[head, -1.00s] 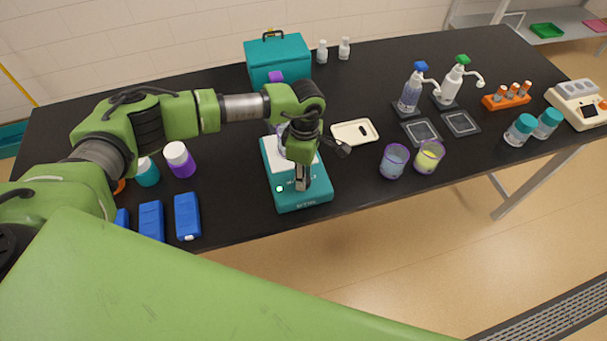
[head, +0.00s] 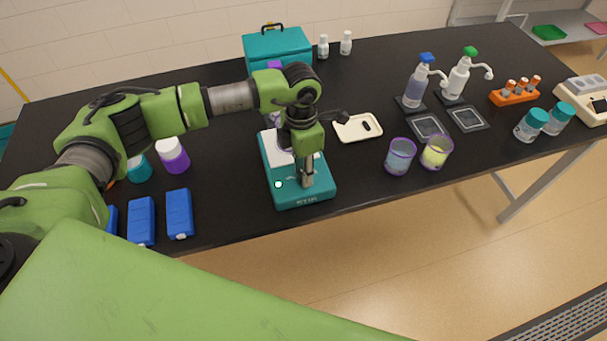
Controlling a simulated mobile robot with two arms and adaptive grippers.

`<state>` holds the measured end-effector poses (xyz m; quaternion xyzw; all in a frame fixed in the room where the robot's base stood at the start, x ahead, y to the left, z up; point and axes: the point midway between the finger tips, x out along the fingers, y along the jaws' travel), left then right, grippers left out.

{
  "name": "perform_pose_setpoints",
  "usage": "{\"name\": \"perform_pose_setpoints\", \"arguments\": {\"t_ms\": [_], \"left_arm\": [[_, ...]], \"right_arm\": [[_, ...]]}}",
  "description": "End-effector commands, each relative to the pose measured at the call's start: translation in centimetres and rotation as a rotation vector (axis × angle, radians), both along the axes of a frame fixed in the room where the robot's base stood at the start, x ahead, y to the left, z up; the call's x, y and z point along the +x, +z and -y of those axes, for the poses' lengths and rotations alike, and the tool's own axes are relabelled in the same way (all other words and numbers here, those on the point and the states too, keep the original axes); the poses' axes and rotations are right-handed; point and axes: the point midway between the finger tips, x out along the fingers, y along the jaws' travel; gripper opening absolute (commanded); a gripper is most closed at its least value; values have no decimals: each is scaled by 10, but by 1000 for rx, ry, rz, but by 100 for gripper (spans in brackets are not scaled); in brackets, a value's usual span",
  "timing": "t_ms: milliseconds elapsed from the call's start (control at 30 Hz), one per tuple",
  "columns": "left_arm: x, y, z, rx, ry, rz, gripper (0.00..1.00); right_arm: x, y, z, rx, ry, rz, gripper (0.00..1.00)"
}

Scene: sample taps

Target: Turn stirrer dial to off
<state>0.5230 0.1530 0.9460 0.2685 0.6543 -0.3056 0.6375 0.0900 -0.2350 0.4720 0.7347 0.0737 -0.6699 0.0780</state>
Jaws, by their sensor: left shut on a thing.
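The teal stirrer (head: 283,198) stands near the front edge of the black bench, with a pale top plate and a small white light (head: 278,184) on its front left. My left gripper (head: 307,183) points down onto the front right of the stirrer. It is shut on the stirrer dial, which the fingers hide almost wholly, so its setting cannot be read. My right gripper is not in view.
A cream tray (head: 358,128) and two purple-rimmed beakers (head: 400,157) stand right of the stirrer. Blue blocks (head: 179,214) and a purple bottle (head: 174,156) are to its left. A teal box (head: 277,48) and pump bottles (head: 418,82) stand farther back.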

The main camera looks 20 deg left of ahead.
Motion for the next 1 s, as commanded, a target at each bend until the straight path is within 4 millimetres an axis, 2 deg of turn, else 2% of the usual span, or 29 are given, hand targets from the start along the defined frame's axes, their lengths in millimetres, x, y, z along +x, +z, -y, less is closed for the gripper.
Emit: {"name": "perform_pose_setpoints", "arguments": {"t_ms": [33, 500, 800, 1000], "left_arm": [[1, -3, 0, -1, 43, 3, 4], [0, -2, 0, -2, 484, 3, 4], [-1, -1, 0, -1, 709, 3, 4], [-1, 0, 1, -1, 800, 3, 4]], "right_arm": [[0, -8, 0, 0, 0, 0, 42], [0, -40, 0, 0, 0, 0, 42], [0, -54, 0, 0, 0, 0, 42], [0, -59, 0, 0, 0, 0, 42]]}}
